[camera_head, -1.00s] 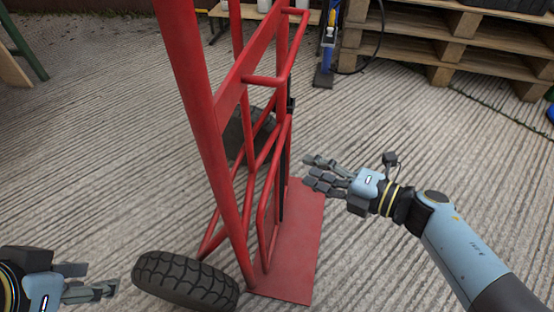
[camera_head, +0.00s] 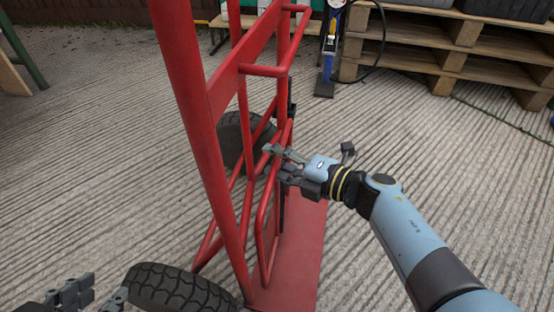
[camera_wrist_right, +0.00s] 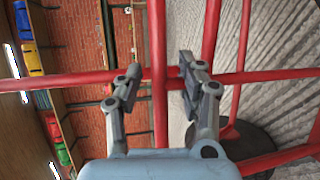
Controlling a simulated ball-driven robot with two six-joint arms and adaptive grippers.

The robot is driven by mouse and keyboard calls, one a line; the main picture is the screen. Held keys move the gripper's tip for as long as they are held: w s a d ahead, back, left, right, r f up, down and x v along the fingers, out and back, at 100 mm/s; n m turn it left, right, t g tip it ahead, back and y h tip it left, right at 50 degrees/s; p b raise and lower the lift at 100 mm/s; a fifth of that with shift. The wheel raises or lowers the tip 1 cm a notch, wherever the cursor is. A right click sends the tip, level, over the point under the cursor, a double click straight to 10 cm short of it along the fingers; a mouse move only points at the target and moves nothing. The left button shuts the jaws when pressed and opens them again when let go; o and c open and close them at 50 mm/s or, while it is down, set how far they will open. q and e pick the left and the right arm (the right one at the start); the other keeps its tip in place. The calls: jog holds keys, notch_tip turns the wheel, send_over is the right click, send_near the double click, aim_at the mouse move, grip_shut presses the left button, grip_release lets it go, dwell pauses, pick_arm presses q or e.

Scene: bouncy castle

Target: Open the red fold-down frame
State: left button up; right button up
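A red hand truck (camera_head: 180,85) stands upright with a flat toe plate (camera_head: 300,250). Its red fold-down frame (camera_head: 262,235), a thin tube loop, stands upright close to the truck's back above the plate. My right gripper (camera_head: 276,168) is at the upper part of this frame. In the right wrist view the right gripper (camera_wrist_right: 158,88) is open, with a red tube (camera_wrist_right: 158,40) between its parted fingers; contact is not clear. My left gripper (camera_head: 95,296) is at the bottom left, partly cut off, fingers apart and empty, beside the near wheel.
The truck's near black wheel (camera_head: 180,290) is at the bottom; its far wheel (camera_head: 235,140) is behind the tubes. Wooden pallets (camera_head: 450,50) and a blue pump (camera_head: 328,55) stand at the back. The ridged concrete floor right of the truck is clear.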

grip_shut()
jog(key=shift+d, duration=0.1)
dwell(0.4)
pick_arm(q)
jog(key=w+d+r+m+t+h+b, duration=0.1)
jog(key=w+r+t+b, duration=0.3)
jog(key=w+r+t, duration=0.3)
notch_tip(320, 180, up, 2)
jog(key=shift+d+r+t, duration=0.1)
jog(key=shift+d+t, duration=0.15)
jog(key=shift+t, duration=0.35)
pick_arm(e)
jog(key=s+d+f, duration=0.1)
jog(key=d+f, duration=0.2)
jog(key=d, duration=0.6)
jog(key=s+d+f, duration=0.2)
jog(key=d+f, duration=0.1)
jog(key=d, duration=0.7)
jog(key=shift+s, duration=0.25)
